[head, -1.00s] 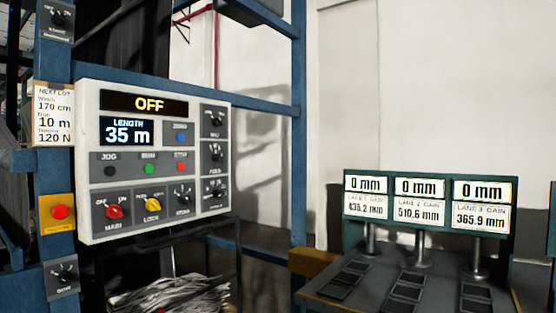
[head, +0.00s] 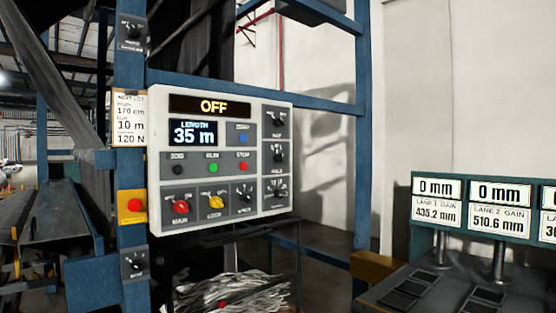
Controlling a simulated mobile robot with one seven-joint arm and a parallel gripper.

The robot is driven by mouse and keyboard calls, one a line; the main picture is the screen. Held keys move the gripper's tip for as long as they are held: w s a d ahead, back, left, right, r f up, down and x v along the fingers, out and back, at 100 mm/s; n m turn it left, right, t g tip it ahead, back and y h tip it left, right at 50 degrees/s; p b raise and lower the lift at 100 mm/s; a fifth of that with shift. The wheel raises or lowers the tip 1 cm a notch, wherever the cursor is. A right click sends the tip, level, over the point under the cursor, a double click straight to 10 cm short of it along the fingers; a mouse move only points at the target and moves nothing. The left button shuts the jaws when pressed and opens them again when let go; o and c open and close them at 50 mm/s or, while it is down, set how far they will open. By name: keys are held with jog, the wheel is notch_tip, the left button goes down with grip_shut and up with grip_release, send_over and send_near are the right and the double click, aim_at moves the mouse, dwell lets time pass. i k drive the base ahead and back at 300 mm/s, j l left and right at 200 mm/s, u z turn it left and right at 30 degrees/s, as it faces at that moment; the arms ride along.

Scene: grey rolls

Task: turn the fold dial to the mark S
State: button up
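The white control panel (head: 156,205) hangs on the blue frame in the middle of the head view. Its right column holds three black dials, one above another. The middle dial (head: 278,153) seems to carry the label FOLD, though the lettering is small and blurred. Its pointer and the marks around it are too small to read. My gripper is not in view.
The panel also has a display (head: 212,107) reading OFF, a length display (head: 193,132) reading 35 m, a red MAIN knob (head: 180,206) and a yellow LOCK knob (head: 216,202). A red button (head: 134,205) sits left. A readout stand (head: 426,240) stands right.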

aim_at(278, 158)
jog(key=i+j+z, duration=0.1)
jog(key=i+z, duration=0.25)
jog(key=i, duration=1.7)
